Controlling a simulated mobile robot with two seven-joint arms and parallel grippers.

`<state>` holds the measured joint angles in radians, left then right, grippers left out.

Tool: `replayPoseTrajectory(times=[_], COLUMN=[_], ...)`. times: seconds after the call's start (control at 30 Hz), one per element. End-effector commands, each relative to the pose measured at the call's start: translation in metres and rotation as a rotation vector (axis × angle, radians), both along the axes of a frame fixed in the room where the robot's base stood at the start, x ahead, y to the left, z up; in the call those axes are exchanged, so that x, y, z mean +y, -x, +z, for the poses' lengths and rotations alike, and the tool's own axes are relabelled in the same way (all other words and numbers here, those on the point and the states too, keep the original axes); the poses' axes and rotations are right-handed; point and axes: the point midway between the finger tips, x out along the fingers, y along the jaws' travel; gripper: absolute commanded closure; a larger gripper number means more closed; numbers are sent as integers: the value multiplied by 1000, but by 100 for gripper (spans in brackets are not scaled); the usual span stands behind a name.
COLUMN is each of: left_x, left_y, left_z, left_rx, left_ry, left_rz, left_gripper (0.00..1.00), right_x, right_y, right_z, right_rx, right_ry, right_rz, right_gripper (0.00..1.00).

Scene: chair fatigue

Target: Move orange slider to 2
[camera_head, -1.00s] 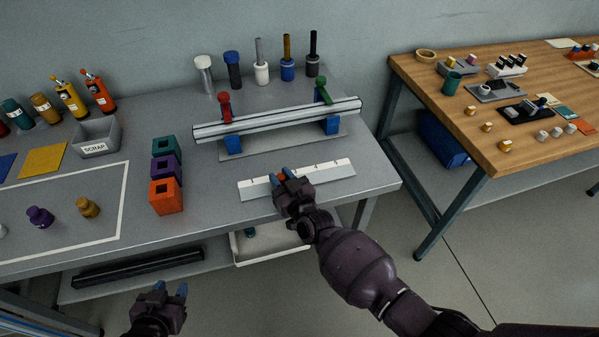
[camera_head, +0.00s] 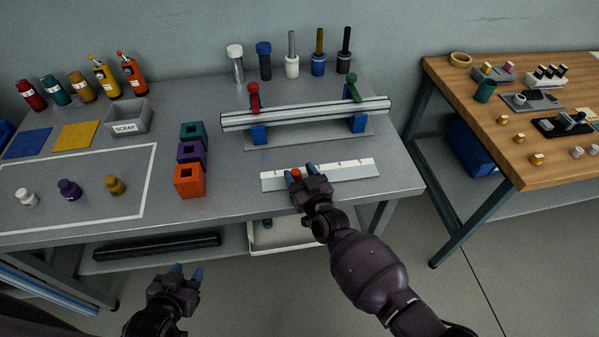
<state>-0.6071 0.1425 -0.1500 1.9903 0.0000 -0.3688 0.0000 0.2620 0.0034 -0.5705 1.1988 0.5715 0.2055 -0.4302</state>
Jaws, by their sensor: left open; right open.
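The orange slider (camera_head: 296,174) sits on a white scale strip (camera_head: 345,171) with small printed marks, near the front edge of the grey bench. Only a small part of the slider shows. My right gripper (camera_head: 302,171) is open at the strip, with its blue fingertips close around the slider. The gripper hides part of the strip and its numbers, so I cannot read the slider's position. Whether the fingers touch the slider I cannot tell. My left gripper (camera_head: 187,273) is open and empty, low in front of the bench.
Behind the strip stands a silver rail (camera_head: 305,114) on blue supports with a red and a green clamp. Orange, purple and teal blocks (camera_head: 190,181) stand to its left. A white drawer (camera_head: 278,236) juts out below the bench front. A wooden table (camera_head: 500,115) stands at right.

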Motion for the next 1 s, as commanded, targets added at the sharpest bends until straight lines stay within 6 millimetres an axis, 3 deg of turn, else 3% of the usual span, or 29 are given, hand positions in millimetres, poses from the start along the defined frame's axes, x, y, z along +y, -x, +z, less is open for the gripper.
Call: replayPoseTrajectory(times=[0.6,1.0], left_x=[-1,-1], left_y=[-7,-7], left_z=[14,14], left_rx=[-17,-18], left_ry=[0,0], left_rz=[-3,-3], left_gripper=[57,57], right_x=[-47,-52], right_y=[80,90], right_z=[-1,0], right_rx=[3,2], right_ry=[2,1], right_rz=[-1,0], right_gripper=[46,46])
